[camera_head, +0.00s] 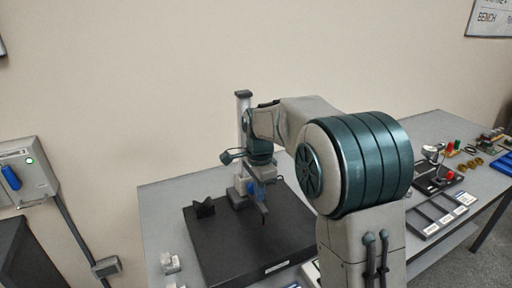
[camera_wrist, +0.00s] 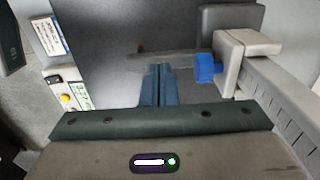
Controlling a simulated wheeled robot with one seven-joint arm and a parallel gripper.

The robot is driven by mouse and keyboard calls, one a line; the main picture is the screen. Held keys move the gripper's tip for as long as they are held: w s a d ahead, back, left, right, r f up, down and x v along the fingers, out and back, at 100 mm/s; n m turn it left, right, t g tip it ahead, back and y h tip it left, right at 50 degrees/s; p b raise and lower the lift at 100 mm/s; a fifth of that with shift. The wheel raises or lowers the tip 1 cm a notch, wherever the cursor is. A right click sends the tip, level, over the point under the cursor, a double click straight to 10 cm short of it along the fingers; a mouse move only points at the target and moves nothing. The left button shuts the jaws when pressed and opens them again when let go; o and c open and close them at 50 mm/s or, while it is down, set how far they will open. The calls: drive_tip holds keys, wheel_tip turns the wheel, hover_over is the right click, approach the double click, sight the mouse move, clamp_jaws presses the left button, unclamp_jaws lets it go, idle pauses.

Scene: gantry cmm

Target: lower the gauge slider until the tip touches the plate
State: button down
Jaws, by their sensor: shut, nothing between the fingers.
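The height gauge has a pale upright column (camera_head: 243,108) with a dark cap, standing on the black plate (camera_head: 290,232). In the wrist view its beige slider block (camera_wrist: 243,47) with a blue knob (camera_wrist: 205,67) sits on the graduated column (camera_wrist: 290,98). A thin grey bar runs left from near the knob, behind my fingertips, with a small red spot near its end. My gripper (camera_wrist: 160,68) is shut and empty, left of the blue knob and apart from it. In the head view my gripper (camera_head: 264,218) points down above the plate. The tip's gap to the plate is unclear.
A black V-shaped block (camera_head: 204,208) stands on the plate's left part. Small pale blocks (camera_head: 170,263) lie on the grey table (camera_head: 160,205) at left. A compartment tray (camera_head: 437,214) and small parts are on the right. A wall box (camera_head: 22,170) hangs at left.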

drive_tip(key=shift+r+p, duration=2.15)
drive_tip(key=shift+r, duration=0.7)
drive_tip(key=s+d+n+t, duration=0.1)
drive_tip(key=s+d+n, duration=0.2)
drive_tip(key=s, duration=0.5)
drive_tip(key=s+d+n+t, duration=0.1)
drive_tip(key=s+d+n, duration=0.3)
drive_tip(key=s, duration=0.5)
drive_tip(key=s+d+n+t, duration=0.1)
drive_tip(key=s+d+n, duration=0.3)
drive_tip(key=s, duration=0.5)
drive_tip(key=shift+n, duration=1.2)
drive_tip(key=shift+r, duration=0.1)
